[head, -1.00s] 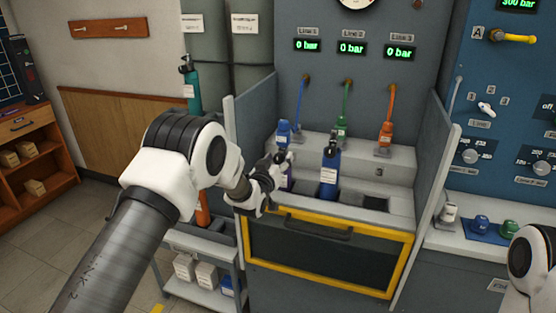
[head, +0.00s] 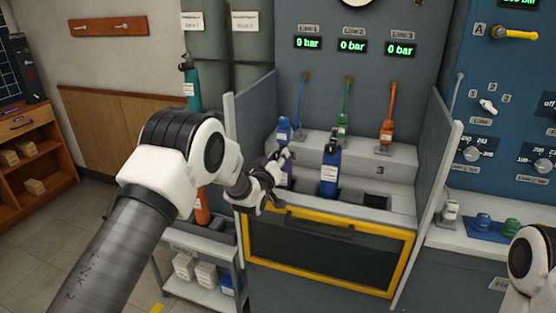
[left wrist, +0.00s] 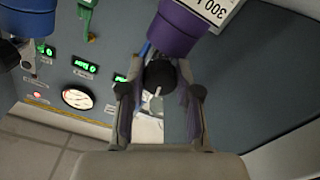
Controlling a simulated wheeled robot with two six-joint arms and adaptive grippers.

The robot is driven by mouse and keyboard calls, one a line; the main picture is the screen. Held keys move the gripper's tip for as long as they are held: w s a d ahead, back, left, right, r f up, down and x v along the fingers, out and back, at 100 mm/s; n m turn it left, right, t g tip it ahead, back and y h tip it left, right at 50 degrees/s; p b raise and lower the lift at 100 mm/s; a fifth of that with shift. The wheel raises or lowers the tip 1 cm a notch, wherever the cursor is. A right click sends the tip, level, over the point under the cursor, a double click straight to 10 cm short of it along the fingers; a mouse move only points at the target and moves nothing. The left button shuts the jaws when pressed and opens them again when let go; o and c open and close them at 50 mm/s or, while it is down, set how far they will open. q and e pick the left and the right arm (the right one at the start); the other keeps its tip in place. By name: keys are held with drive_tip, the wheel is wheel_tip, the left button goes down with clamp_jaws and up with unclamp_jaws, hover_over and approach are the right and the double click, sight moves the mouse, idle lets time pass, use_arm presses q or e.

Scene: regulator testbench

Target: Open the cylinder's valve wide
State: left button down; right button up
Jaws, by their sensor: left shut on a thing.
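A purple cylinder (head: 290,177) with a white label stands upright in the left well of the bench, mostly hidden by my left gripper (head: 279,163). In the left wrist view the purple body (left wrist: 176,30) shows at the top with a round black valve knob (left wrist: 159,74) on its end. My left gripper (left wrist: 160,90) is shut on this knob, one finger on each side. My right gripper is out of view; only part of that arm shows at the lower right of the head view.
A dark blue cylinder (head: 329,172) stands in the middle well, and the right well (head: 376,201) is empty. Blue (head: 284,130), green (head: 343,125) and orange (head: 386,132) hose connectors stand behind. Side panels (head: 442,170) flank the bench.

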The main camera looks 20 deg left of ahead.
use_arm(q)
drive_tip(key=n+b, duration=0.1)
drive_tip(key=n, duration=0.4)
drive_tip(key=shift+n, duration=0.3)
drive_tip(key=n+b, duration=0.1)
drive_tip(key=n, duration=0.4)
drive_tip(key=shift+b, duration=0.3)
drive_tip(key=n, duration=0.5)
drive_tip(key=shift+n+b, duration=0.4)
drive_tip(key=n, duration=0.4)
drive_tip(key=shift+n, duration=0.4)
drive_tip(key=c, duration=0.8)
unclamp_jaws()
drive_tip(key=shift+f, duration=0.1)
